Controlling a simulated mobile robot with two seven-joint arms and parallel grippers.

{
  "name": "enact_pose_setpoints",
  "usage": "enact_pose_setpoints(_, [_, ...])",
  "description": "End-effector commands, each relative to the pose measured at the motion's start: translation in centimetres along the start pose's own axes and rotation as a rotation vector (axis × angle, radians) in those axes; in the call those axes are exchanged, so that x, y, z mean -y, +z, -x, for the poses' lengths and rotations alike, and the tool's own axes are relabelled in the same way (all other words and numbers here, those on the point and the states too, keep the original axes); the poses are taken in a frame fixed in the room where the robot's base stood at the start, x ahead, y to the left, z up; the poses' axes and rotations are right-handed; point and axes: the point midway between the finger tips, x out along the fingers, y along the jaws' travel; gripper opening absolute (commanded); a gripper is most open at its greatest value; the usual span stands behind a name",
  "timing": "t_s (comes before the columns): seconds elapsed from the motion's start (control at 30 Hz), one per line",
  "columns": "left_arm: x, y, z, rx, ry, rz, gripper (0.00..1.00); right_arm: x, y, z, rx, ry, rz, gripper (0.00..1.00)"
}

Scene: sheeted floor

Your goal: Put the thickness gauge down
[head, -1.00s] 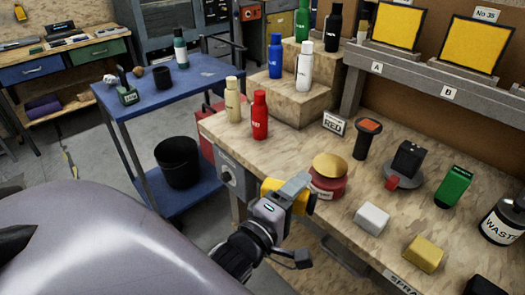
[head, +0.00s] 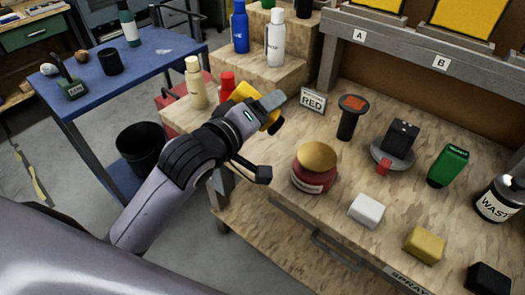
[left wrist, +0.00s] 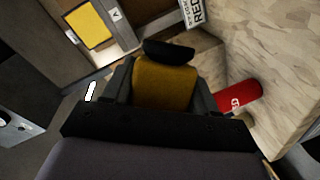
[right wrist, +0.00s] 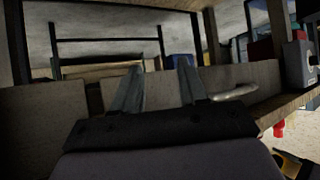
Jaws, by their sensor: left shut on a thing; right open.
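The yellow and black thickness gauge (head: 262,117) is in my left gripper (head: 268,104), above the left part of the wooden bench, by the red bottle (head: 227,86). In the left wrist view the gauge (left wrist: 165,82) shows its yellow body and black end between the two fingers, and the gripper is shut on it. The gripper hides part of the gauge in the head view. My right gripper (right wrist: 158,85) shows only in its own wrist view, open and empty, facing grey panels.
The bench (head: 275,135) has bare wood around the RED sign (head: 313,101). Wooden steps (head: 262,70) rise behind.

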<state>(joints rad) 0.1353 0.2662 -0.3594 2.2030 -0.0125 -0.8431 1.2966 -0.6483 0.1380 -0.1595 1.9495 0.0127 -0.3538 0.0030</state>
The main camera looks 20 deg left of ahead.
Motion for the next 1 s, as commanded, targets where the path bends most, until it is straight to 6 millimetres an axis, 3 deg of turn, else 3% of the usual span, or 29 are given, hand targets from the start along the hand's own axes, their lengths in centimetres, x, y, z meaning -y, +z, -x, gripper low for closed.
enact_pose_setpoints(0.2, [-3.3, -1.3, -2.1, 0.103, -0.007, -0.408, 0.22, 0.0, -0.1, 0.1, 0.001, 0.0, 0.0, 0.43])
enact_pose_setpoints(0.5, [-5.3, -4.6, -3.7, 0.16, 0.0, -0.893, 0.22, 0.0, -0.1, 0.2, 0.002, 0.0, 0.0, 0.43])
enact_pose_setpoints(0.7, [-5.4, -6.2, -3.8, 0.159, -0.002, -1.002, 0.22, 0.0, -0.1, 0.2, 0.002, 0.0, 0.0, 0.43])
enact_pose_setpoints(1.0, [-5.3, -6.1, -3.8, 0.16, -0.001, -1.004, 0.22, 0.0, -0.1, 0.2, 0.002, 0.0, 0.002, 0.43])
